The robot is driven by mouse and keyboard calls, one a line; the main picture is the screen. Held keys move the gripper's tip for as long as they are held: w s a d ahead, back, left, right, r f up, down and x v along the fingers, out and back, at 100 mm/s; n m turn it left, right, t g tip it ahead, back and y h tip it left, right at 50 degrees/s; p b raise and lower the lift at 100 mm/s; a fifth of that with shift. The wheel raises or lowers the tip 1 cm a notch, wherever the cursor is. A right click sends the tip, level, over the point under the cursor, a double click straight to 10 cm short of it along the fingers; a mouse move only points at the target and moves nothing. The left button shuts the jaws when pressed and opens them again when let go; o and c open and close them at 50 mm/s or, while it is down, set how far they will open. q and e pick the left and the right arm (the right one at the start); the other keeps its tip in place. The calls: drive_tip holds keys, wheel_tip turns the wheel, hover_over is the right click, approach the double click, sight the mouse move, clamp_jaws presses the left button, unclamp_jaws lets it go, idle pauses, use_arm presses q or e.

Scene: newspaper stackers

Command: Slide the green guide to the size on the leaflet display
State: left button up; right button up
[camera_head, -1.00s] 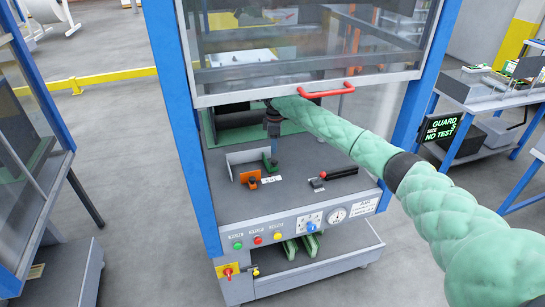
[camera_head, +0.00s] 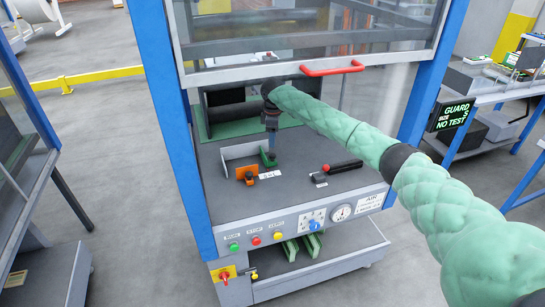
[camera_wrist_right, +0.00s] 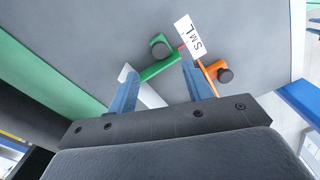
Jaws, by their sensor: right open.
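The green guide (camera_head: 268,158) stands on the grey deck inside the machine, behind a small white S M L label (camera_head: 270,175). In the right wrist view the green guide (camera_wrist_right: 158,68) has a dark knob and lies near the S end of the label (camera_wrist_right: 190,35). My right gripper (camera_head: 271,151) points down over the guide. Its blue fingers are open in the wrist view (camera_wrist_right: 158,72), with part of the green guide showing between the tips; contact cannot be told. The display (camera_head: 452,115) reads GUARD, SIZE and NO TEST; a character at its right edge looks like S. My left gripper is not in view.
An orange guide (camera_head: 249,175) with a dark knob stands beside the green one. A black bar with a red end (camera_head: 341,167) lies to the right. The raised guard with a red handle (camera_head: 332,68) hangs above my right arm. Blue posts flank the opening.

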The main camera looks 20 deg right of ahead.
sight(273, 154)
drive_tip(key=shift+f, duration=0.45)
use_arm(q)
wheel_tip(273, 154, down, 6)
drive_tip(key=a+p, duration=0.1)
drive_tip(key=p, duration=0.1)
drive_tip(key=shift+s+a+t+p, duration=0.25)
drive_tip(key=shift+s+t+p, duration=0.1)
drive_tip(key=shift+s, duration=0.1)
use_arm(e)
drive_tip(key=shift+f, duration=3.55)
drive_tip(key=shift+c, duration=0.2)
clamp_jaws()
drive_tip(key=shift+a, duration=1.05)
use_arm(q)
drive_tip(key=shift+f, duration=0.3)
use_arm(e)
drive_tip(key=shift+o, duration=0.2)
unclamp_jaws()
